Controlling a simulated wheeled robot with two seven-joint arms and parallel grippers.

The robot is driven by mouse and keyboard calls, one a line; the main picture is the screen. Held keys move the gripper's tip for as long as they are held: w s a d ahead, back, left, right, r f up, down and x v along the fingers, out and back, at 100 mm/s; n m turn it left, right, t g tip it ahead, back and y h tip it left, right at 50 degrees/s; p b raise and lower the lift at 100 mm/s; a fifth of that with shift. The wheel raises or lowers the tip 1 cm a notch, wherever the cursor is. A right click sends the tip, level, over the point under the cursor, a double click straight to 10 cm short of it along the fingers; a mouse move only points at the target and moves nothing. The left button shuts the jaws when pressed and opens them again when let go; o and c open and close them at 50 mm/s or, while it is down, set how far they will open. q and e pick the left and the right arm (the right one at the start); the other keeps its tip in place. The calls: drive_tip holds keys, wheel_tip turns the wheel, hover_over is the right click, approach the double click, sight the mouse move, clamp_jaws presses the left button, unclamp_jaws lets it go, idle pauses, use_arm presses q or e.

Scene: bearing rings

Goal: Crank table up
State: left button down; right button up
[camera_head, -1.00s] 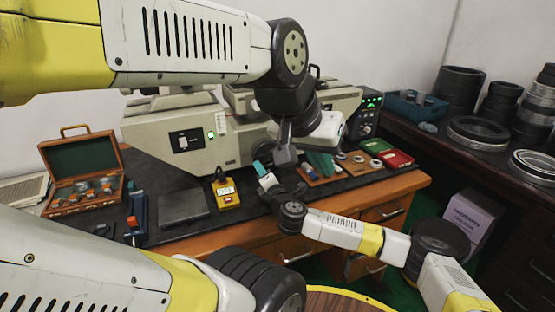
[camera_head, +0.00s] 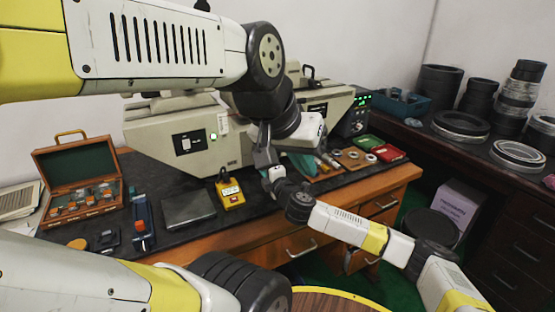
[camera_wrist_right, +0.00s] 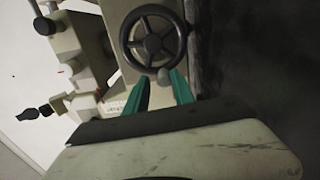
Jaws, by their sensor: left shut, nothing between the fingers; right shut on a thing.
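In the right wrist view, a dark handwheel (camera_wrist_right: 153,36) sits on a beige machine (camera_wrist_right: 119,61). Its crank knob (camera_wrist_right: 162,77) is between the teal fingers of my right gripper (camera_wrist_right: 164,80), shut on it. In the head view the machine (camera_head: 183,133) stands on the dark desk. My right gripper (camera_head: 275,174) reaches up to its front from the right; its fingertips and the wheel are hidden behind my left wrist. My left gripper (camera_head: 302,164) hangs in front of the machine with its teal fingers shut and empty. I cannot make out the machine's sliding table.
An open wooden case (camera_head: 77,181), a dark plate (camera_head: 188,208) and a yellow device (camera_head: 230,194) lie on the desk. A wooden tray (camera_head: 352,160) and a red box (camera_head: 388,153) lie right of the grippers. A side bench holds stacked rings (camera_head: 440,85). My two arms are close together.

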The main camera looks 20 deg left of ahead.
drive_tip(key=v, duration=0.8)
drive_tip(key=shift+s+d, duration=0.15)
drive_tip(key=shift+d, duration=0.1)
idle(0.4)
